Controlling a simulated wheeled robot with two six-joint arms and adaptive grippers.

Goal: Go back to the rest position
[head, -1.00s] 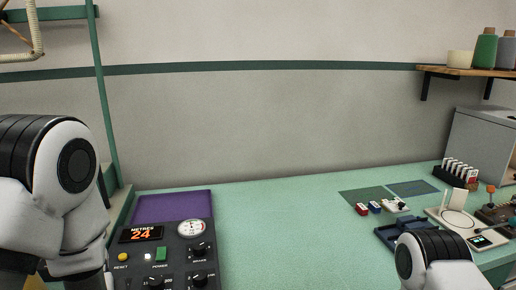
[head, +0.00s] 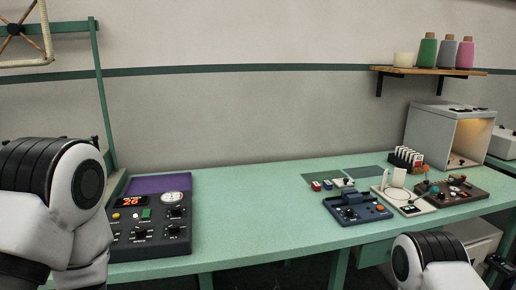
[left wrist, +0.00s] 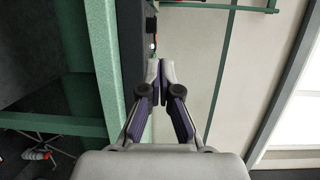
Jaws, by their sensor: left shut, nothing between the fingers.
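My left gripper (left wrist: 160,80) shows in the left wrist view. It is shut with nothing between its fingertips, beside the green frame edge (left wrist: 105,75) and clear of any object I can make out. In the head view my left arm stands at the left edge and its gripper is out of the picture. My right arm shows only as a rounded link at the bottom right; I see no right gripper.
The green table (head: 262,205) has a wide clear middle. A dark control panel (head: 150,238) with a red display stands at left. A blue device (head: 357,212), a white device (head: 405,203) and a grey booth (head: 440,135) stand at right. A shelf (head: 430,71) holds spools.

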